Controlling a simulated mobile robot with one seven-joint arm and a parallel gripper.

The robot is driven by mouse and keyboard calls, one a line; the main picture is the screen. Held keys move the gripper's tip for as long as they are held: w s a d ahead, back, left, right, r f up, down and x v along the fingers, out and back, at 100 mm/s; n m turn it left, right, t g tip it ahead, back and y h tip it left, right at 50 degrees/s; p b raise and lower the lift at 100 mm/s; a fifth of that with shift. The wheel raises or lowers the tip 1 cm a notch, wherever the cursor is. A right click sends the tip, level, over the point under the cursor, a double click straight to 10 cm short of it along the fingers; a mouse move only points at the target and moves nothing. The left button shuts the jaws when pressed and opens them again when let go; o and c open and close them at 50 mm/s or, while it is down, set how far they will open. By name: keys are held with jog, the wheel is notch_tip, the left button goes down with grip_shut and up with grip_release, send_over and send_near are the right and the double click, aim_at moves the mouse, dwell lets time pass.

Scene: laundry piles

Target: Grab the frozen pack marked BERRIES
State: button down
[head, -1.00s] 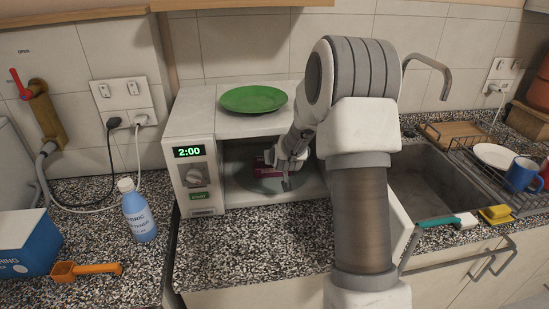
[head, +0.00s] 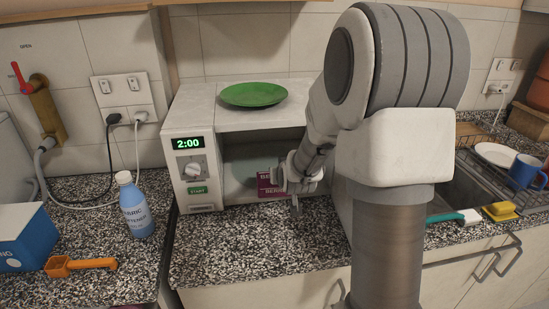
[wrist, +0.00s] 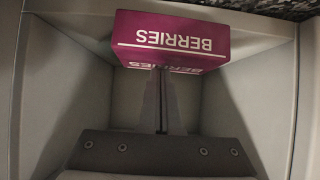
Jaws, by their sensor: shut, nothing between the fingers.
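The purple pack marked BERRIES (head: 269,186) stands at the front of the microwave opening, just left of my gripper (head: 287,190). In the wrist view the pack (wrist: 172,40) shows white BERRIES lettering, upside down, on two faces. My gripper (wrist: 161,80) is shut there, its fingers together in a narrow line ending at the pack's near edge. Nothing shows between them. Whether the tips touch the pack cannot be told. The microwave (head: 198,128) has its cavity open, and its display reads 2:00.
A green plate (head: 253,94) lies on the microwave. A blue softener bottle (head: 135,208) and an orange scoop (head: 80,264) are on the left counter. The speckled counter (head: 250,245) before the microwave is clear. The sink and dish rack are right.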

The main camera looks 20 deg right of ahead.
jog(key=shift+s+f, duration=0.35)
jog(key=shift+f, duration=0.15)
jog(key=shift+r+p, duration=0.35)
jog(key=shift+r, duration=0.4)
jog(key=shift+w, duration=0.15)
jog(key=shift+b, duration=0.3)
